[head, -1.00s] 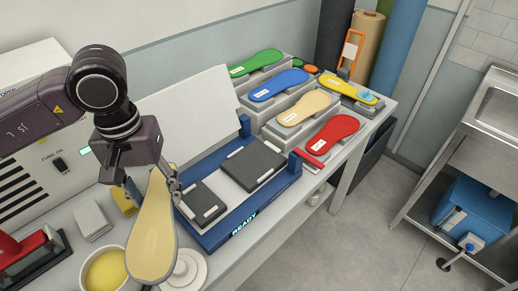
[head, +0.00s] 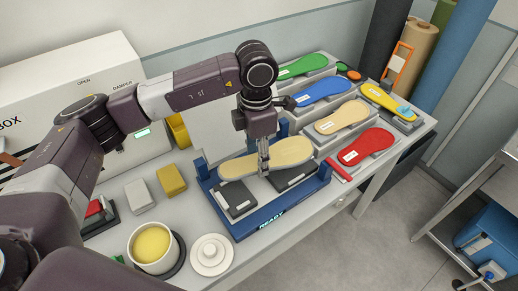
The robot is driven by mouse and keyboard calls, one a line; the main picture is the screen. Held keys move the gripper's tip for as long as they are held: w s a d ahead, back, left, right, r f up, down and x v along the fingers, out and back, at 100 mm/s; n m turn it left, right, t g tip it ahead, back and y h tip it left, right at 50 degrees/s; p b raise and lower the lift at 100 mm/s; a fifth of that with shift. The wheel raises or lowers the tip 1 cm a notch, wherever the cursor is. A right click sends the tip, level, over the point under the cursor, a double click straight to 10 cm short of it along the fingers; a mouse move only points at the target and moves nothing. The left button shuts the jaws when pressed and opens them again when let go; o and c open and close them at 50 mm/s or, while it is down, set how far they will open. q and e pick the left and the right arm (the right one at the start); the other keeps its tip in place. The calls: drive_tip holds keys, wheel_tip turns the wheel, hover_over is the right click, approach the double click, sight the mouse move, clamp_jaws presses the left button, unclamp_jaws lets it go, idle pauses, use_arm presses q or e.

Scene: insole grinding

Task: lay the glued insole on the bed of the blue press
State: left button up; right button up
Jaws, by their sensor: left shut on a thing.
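The blue press (head: 262,219) sits on the table with its front label reading READY. Its bed has two dark pads, a left one (head: 236,201) and a right one (head: 296,180). My left gripper (head: 264,168) is shut on the tan insole (head: 289,153) near its middle. The insole lies crosswise over the rear of the bed, roughly level, and covers part of the pads. I cannot tell whether it touches them. My gripper hides a strip of the insole. My right gripper is out of view.
Several coloured insoles on grey blocks, such as the red one (head: 366,148), stand right of the press. A yellow block (head: 171,180) is left of the press.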

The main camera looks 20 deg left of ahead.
use_arm(q)
drive_tip(key=shift+w+d+f+n, duration=0.1)
drive_tip(key=shift+w+d+n, duration=0.1)
drive_tip(key=shift+n, duration=0.8)
drive_tip(key=shift+f+n, duration=0.25)
drive_tip(key=shift+n, duration=0.05)
drive_tip(key=shift+f+b, duration=1.8)
drive_tip(key=shift+f, duration=1.4)
drive_tip(key=shift+w+f, duration=0.1)
drive_tip(key=shift+f, duration=0.1)
drive_tip(key=shift+b, duration=1)
drive_tip(key=shift+f+b, duration=0.3)
drive_tip(key=shift+b, duration=0.75)
drive_tip(key=o, duration=1.2)
